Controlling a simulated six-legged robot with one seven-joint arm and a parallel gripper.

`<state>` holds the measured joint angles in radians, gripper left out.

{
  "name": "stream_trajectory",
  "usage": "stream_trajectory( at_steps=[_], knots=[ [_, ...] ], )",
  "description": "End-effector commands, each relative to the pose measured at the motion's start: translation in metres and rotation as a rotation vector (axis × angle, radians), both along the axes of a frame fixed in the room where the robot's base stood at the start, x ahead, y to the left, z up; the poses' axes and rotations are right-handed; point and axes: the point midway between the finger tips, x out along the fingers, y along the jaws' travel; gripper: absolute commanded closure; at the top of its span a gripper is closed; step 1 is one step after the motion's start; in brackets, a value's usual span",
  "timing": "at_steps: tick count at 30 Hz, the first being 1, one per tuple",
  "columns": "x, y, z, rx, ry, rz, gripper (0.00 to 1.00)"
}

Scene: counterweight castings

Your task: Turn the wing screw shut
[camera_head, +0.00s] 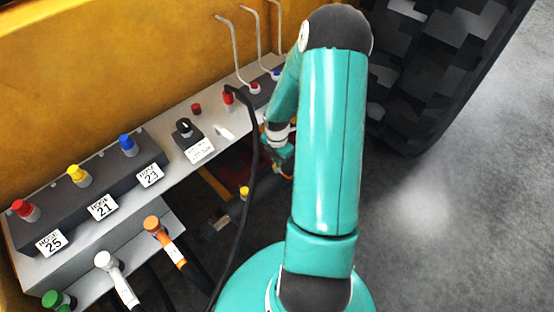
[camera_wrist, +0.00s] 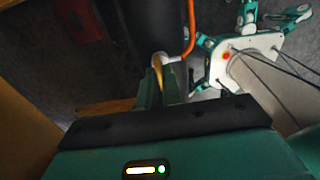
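In the wrist view my gripper (camera_wrist: 162,84) has its two narrow fingers close together, pointing at the end of a dark cylinder (camera_wrist: 147,25). A small yellow piece (camera_wrist: 157,66) shows between the fingertips, beside a white fitting (camera_wrist: 174,58) with an orange hose. The yellow piece may be the wing screw, but its shape is too small and covered to be sure. I cannot tell whether the fingers press on it. In the head view my gripper (camera_head: 285,165) is low beside the grey bench, largely hidden behind my arm.
A grey bench (camera_head: 215,125) carries red, yellow and blue capped fittings and labels for hoses 21, 23 and 25. A black hose (camera_head: 252,160) hangs over its edge near my arm. Green, white and orange hose ends sit below. A large tyre (camera_head: 425,75) stands right; floor beyond is clear.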

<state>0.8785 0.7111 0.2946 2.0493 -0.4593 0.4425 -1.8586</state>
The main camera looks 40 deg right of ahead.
Motion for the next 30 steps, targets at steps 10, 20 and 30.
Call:
stream_trajectory(
  at_steps=[10,20,30],
  knots=[
    [0.0002,0.0002,0.0003,0.000,0.000,-0.014,1.00],
    [0.0006,0.0007,0.0003,0.001,0.000,-0.152,1.00],
    [0.0004,0.0008,0.0002,0.001,0.000,-0.449,1.00]
  ],
)
